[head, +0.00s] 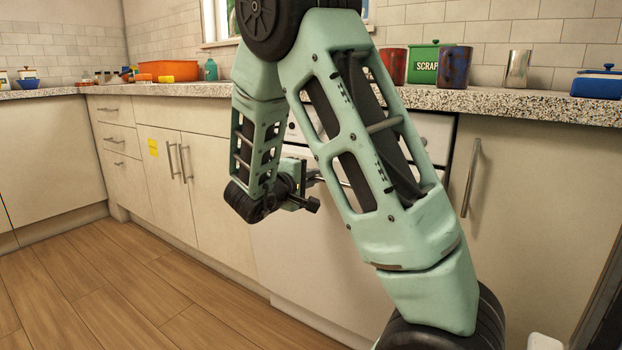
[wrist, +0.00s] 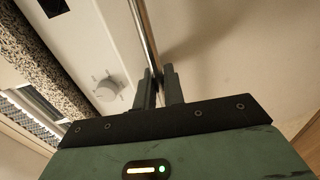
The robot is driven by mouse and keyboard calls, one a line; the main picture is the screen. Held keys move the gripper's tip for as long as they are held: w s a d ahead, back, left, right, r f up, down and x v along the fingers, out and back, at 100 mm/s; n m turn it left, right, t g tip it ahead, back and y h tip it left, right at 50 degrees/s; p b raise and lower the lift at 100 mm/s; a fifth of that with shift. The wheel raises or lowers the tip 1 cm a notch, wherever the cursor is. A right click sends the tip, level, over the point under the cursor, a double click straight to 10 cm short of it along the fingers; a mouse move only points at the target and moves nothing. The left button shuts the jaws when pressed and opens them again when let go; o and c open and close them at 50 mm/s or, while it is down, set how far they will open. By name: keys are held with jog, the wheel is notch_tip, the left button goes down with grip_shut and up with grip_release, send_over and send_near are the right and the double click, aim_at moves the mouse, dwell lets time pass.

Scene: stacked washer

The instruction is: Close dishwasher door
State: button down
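The dishwasher is the white appliance under the counter, its door (head: 290,262) largely behind my arm in the head view. The door front looks close to upright, but I cannot tell whether it is fully closed. Its metal bar handle (head: 318,180) shows beside my gripper (head: 312,183). In the wrist view the handle (wrist: 145,35) runs down from the top edge to my gripper (wrist: 161,85). The two dark fingers are close together with the bar between them, shut on it. A round knob (wrist: 107,90) shows left of the fingers.
Cream cabinets (head: 540,210) flank the dishwasher, with a speckled counter (head: 500,101) above. Mugs, a green canister (head: 424,64) and a blue pot (head: 600,82) stand on it. The wooden floor (head: 110,290) at left is clear.

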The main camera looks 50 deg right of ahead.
aim_at(318, 167)
jog(key=d+p, duration=0.1)
jog(key=p, duration=0.1)
jog(key=d+r+p, duration=0.1)
jog(key=p, duration=0.1)
jog(key=d+p, duration=0.1)
jog(key=p, duration=0.1)
jog(key=shift+w+d+r+y, duration=0.1)
jog(key=shift+w+r+y, duration=0.15)
jog(key=shift+w+y, duration=0.1)
jog(key=shift+w+d+r+p, duration=0.1)
jog(key=shift+d+p, duration=0.65)
jog(key=shift+p, duration=0.4)
jog(key=shift+d+y+p, duration=0.25)
jog(key=shift+d+p, duration=0.2)
jog(key=shift+p, duration=0.3)
jog(key=shift+d+f, duration=0.25)
jog(key=shift+d, duration=0.05)
jog(key=c, duration=1.6)
grip_release()
jog(key=shift+s+d+r, duration=0.1)
jog(key=shift+s+d, duration=0.05)
jog(key=shift+s, duration=0.05)
jog(key=shift+c, duration=0.2)
